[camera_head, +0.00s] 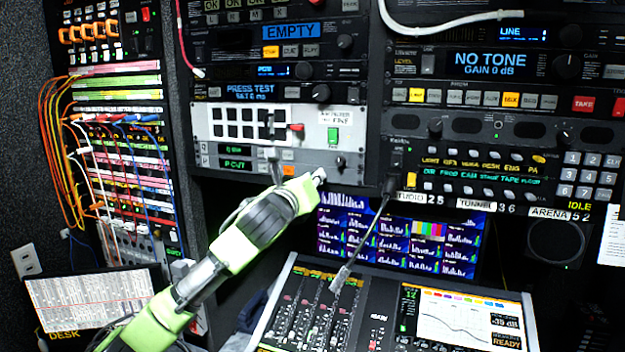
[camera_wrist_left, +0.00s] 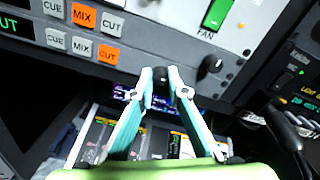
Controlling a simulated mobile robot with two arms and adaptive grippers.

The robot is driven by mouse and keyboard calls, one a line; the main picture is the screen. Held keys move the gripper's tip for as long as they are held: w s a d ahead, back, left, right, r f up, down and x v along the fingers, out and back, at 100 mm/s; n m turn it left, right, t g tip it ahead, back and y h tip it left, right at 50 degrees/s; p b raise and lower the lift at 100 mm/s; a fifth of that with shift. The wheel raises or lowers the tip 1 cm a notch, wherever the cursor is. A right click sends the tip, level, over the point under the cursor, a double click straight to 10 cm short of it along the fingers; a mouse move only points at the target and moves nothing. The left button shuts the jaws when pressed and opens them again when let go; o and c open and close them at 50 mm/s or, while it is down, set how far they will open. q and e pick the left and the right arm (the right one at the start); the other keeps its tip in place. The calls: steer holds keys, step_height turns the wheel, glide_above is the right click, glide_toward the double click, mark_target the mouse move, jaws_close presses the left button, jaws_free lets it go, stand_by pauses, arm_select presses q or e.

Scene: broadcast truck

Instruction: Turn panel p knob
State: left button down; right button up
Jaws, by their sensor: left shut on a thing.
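The P row of the panel has a green-lit "P CUT" display (camera_head: 237,163) in the head view. In the left wrist view its CUE, MIX and orange CUT button (camera_wrist_left: 108,54) are at upper left. My left gripper (camera_head: 319,176) is at the lower right of this panel. In the left wrist view its fingertips (camera_wrist_left: 161,76) are closed on a small black knob (camera_wrist_left: 161,80), to the right of the CUT button. The knob is mostly hidden by the fingers, so its pointer cannot be read. My right gripper is in neither view.
Another black knob (camera_wrist_left: 210,65) sits close to the right of the fingers, below the green FAN switch (camera_wrist_left: 217,13). A mixing console (camera_head: 375,310) and a monitor (camera_head: 470,245) lie below.

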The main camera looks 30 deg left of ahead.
arm_select(q)
steer(key=shift+a+f+m+h, duration=0.1)
steer(key=shift+m+h, duration=0.2)
steer(key=shift+m, duration=14.6)
steer(key=c, duration=2)
jaws_free()
